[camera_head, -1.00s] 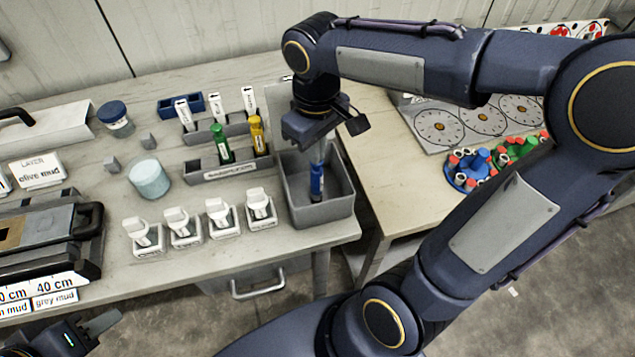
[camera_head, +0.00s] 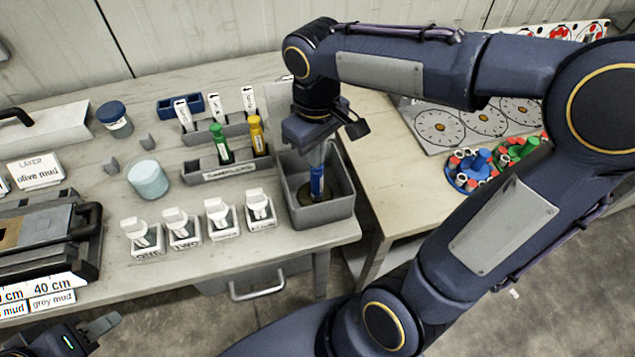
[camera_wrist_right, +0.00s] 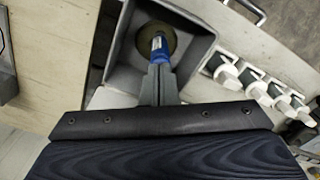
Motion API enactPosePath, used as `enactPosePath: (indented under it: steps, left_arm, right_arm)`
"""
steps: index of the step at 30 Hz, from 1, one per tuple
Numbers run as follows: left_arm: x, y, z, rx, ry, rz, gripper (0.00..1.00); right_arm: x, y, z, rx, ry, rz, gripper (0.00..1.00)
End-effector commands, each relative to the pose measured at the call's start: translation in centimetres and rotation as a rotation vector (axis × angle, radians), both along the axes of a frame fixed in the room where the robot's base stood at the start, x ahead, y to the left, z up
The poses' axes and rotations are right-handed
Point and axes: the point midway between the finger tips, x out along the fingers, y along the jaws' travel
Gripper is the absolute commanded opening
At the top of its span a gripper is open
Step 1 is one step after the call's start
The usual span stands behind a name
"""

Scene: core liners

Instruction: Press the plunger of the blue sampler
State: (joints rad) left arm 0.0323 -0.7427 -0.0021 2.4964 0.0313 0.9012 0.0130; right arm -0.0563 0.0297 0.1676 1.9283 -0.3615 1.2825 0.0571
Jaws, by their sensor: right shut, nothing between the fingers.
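The blue sampler (camera_head: 317,183) stands about upright in the grey bin (camera_head: 347,208) at the table's right end. Its lower end meets a dark olive-brown patch on the bin floor. My right gripper (camera_head: 317,150) points down right above the sampler, its fingers shut with nothing between them. In the right wrist view the shut fingertips (camera_wrist_right: 160,68) are at the sampler's top end (camera_wrist_right: 159,45), and they hide the plunger. I cannot tell whether they touch it. My left gripper (camera_head: 100,328) is at the bottom left, partly cut off, away from the sampler; its fingers are unclear.
A rack (camera_head: 190,176) with a green sampler (camera_head: 219,143) and a yellow sampler (camera_head: 258,135) stands left of the bin. A side table with dials (camera_head: 437,126) and coloured parts is at right.

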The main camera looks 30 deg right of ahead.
Motion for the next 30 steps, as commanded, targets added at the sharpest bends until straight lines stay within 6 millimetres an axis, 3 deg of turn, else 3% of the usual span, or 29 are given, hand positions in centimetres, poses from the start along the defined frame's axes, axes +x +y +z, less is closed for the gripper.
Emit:
enactPosePath:
  steps: [14, 30]
  left_arm:
    - [0.0, 0.0, -0.2, 0.0, 0.0, 0.0, 0.36]
    - [0.0, 0.0, 3.5, 0.0, 0.0, 0.0, 0.36]
  right_arm:
    - [-0.1, 0.0, -0.4, -0.001, 0.006, 0.0, 0.0]
    - [-0.1, 0.0, 3.7, -0.001, 0.003, 0.0, 0.0]
